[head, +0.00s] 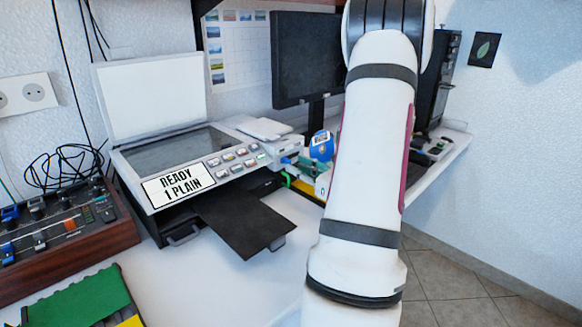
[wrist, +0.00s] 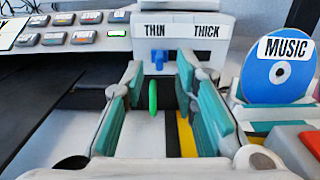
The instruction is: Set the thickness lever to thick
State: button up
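The thickness lever (wrist: 160,58) is a small blue tab on a pale housing (wrist: 180,24). In the wrist view it sits below the word THIN, left of the word THICK. It also shows as a small blue spot in the head view (head: 286,160). My gripper (wrist: 161,78) is open, with grey fingers and teal pads. Its fingertips point at the housing, one on each side of the lever in the picture, and nothing is held. Whether either finger touches the lever cannot be told. My arm hides part of this area in the head view.
A green upright piece (wrist: 153,95) shows between my fingers, lower down. A blue MUSIC disc (wrist: 277,72) stands close on the right. The printer (head: 185,160) has its lid up, its display (head: 178,186) reading "READY 1 PLAIN", and a black tray (head: 243,222) sticking out.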

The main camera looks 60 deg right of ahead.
aim_at(297, 154)
jog(key=shift+x, duration=1.65)
grip_shut()
jog(key=shift+s+d, duration=0.2)
jog(key=shift+d, duration=0.65)
jog(key=shift+s+d, duration=0.25)
jog(key=shift+d, duration=0.65)
jog(key=shift+s+d, duration=0.2)
jog(key=shift+d, duration=0.65)
grip_release()
jog(key=shift+d, duration=0.1)
jog(key=shift+s, duration=0.1)
